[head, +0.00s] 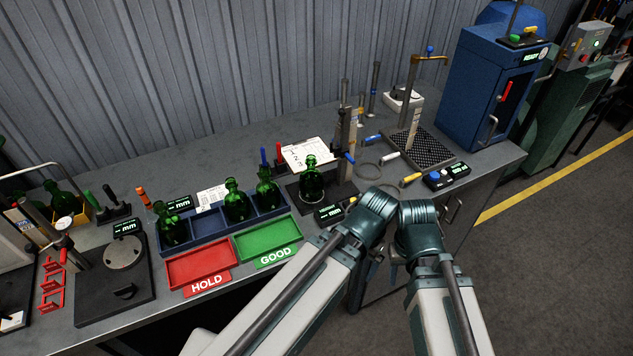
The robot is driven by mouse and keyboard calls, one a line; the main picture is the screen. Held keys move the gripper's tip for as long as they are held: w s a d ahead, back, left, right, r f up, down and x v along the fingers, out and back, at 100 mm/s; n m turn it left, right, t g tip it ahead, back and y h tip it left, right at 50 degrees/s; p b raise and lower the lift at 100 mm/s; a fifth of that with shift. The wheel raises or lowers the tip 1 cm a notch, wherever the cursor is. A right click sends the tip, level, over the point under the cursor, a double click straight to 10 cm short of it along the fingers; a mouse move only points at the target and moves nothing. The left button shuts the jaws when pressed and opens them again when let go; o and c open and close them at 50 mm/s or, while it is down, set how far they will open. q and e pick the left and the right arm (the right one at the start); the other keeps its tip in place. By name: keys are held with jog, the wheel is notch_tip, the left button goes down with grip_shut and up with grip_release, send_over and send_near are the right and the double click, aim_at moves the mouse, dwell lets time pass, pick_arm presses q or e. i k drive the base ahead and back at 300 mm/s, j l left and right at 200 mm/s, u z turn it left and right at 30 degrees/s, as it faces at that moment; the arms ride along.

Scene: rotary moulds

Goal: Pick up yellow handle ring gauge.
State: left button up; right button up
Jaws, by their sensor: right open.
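The yellow handle (411,178) of a ring gauge lies on the bench top near its front edge, left of the blue button box. Its ring is partly hidden behind my arms, so I cannot make out its full outline. My right gripper (393,270) is small and dark between my two arms, low in front of the bench. It is open, apart from the handle and nearer to me. My left arm reaches up from the lower left, but its gripper is hidden.
Ring gauges with white (389,156) and blue (374,139) handles lie close behind. A black grate (425,150) and a blue button box (438,180) are to the right. Green bottles stand in a blue rack (205,222), behind red (200,266) and green (268,239) trays.

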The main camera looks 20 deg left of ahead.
aim_at(402, 181)
jog(key=i+l+z, duration=0.25)
jog(key=z, duration=0.15)
jog(key=i+l+z, duration=0.35)
